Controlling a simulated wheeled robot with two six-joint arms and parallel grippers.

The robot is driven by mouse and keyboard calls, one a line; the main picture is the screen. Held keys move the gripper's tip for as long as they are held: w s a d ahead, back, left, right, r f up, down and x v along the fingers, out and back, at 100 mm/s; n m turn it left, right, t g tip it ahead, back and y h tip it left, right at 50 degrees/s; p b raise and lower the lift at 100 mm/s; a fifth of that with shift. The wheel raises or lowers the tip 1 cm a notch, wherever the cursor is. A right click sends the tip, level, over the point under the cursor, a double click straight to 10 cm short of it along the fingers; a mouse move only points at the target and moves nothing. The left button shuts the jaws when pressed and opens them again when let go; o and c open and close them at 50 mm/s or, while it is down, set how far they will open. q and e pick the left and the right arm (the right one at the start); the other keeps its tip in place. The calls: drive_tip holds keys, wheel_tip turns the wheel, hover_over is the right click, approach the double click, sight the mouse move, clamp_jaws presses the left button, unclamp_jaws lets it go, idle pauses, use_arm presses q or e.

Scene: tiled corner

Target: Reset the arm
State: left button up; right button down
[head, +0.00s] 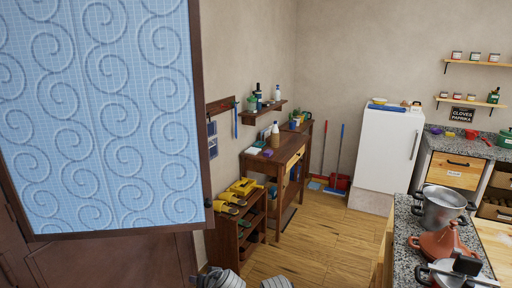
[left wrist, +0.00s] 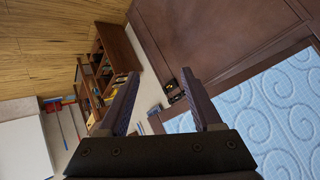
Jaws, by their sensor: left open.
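Beyond the fingertips is a brown wooden door (left wrist: 215,35) with a blue swirl-patterned panel (left wrist: 275,105). A small dark metal fitting (left wrist: 172,92) shows at the door's edge, just past the fingertips; I cannot tell if they touch it. In the head view the blue panel (head: 100,110) fills the left side.
A low brown shelf (head: 240,232) with yellow items and a wooden desk (head: 275,155) stand along the wall. A white fridge (head: 388,145) is in the corner. A granite counter (head: 405,225) with pots is at the right. The wooden floor (head: 315,245) between is clear.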

use_arm(q)
drive_tip(key=s+d+f+m+g+h, duration=0.2)
drive_tip(key=s+d+f+g, duration=0.1)
drive_tip(key=s, duration=0.4)
drive_tip(key=s+d+f+m+g+h, duration=0.2)
drive_tip(key=s+d+f+m+g, duration=0.1)
drive_tip(key=s+d, duration=0.4)
drive_tip(key=shift+s+d+f+g+h, duration=0.35)
drive_tip(key=shift+s+f+g, duration=0.35)
drive_tip(key=shift+g, duration=0.4)
drive_tip(key=shift+w, duration=0.15)
